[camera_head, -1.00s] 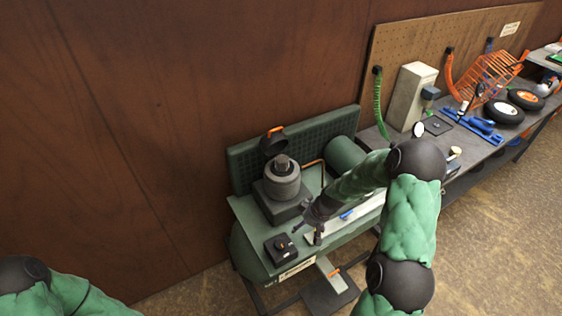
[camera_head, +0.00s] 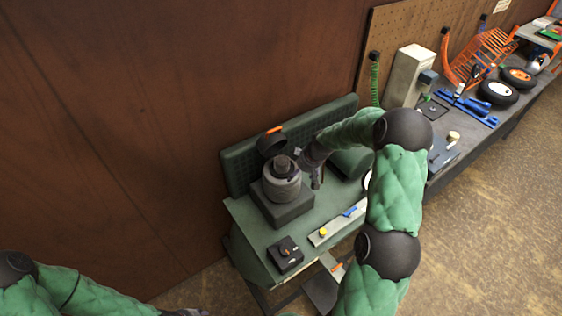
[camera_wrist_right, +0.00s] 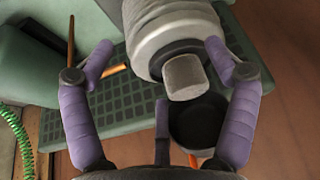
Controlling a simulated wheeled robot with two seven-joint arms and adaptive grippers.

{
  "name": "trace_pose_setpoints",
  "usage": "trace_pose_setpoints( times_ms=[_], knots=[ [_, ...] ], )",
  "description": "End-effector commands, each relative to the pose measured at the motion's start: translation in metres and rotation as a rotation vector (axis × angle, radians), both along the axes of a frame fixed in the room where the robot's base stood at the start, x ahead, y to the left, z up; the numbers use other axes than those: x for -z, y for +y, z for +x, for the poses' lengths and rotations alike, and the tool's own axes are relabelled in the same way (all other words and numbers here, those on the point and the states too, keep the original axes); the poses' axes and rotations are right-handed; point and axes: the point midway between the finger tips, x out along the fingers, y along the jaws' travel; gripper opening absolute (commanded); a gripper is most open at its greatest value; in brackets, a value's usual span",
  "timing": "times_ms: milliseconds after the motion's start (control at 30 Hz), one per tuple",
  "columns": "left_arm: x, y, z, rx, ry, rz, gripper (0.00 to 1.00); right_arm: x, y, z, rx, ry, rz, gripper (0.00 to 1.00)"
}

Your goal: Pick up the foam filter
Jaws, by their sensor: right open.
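The foam filter looks to be the short grey cylinder (camera_wrist_right: 185,77) on top of the round grey engine (camera_wrist_right: 172,22). In the head view the cylinder (camera_head: 282,164) stands upright on the engine (camera_head: 282,183). My right gripper (camera_head: 307,168) is beside the engine top, on its right. In the right wrist view its two purple fingers (camera_wrist_right: 159,58) are open. The cylinder shows between them, closer to the right finger, and I see no grip on it. Only my left arm's sleeve and a dark end piece show at the bottom left; its fingers are out of frame.
A dark round cup (camera_head: 271,143) with an orange clip is behind the engine, by the green perforated panel (camera_head: 240,160). A small black box (camera_head: 284,254) and a pale tray (camera_head: 338,226) lie on the green bench front. A grey workbench (camera_head: 470,135) with wheels and tools extends right.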

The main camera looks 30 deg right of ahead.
Motion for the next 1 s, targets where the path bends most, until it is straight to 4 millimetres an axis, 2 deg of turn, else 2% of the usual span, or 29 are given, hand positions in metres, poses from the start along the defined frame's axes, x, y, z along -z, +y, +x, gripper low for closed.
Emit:
trace_pose_setpoints(
  times_ms=[100, 433, 733, 1000],
  knots=[
    [-0.006, 0.0, 0.0, 0.0, 0.0, 0.0, 0.44, -0.001, 0.005, 0.017, -0.003, -0.001, -0.001, 0.87],
    [-0.01, 0.0, 0.001, 0.0, -0.001, 0.0, 0.44, 0.0, 0.011, 0.037, -0.001, 0.001, 0.0, 0.87],
    [-0.02, 0.0, 0.0, 0.0, -0.001, 0.0, 0.44, -0.001, 0.023, 0.079, -0.002, 0.0, 0.0, 0.87],
    [-0.025, 0.0, 0.001, 0.0, -0.001, 0.0, 0.44, 0.011, 0.023, 0.081, 0.001, 0.0, 0.0, 0.87]
  ],
)
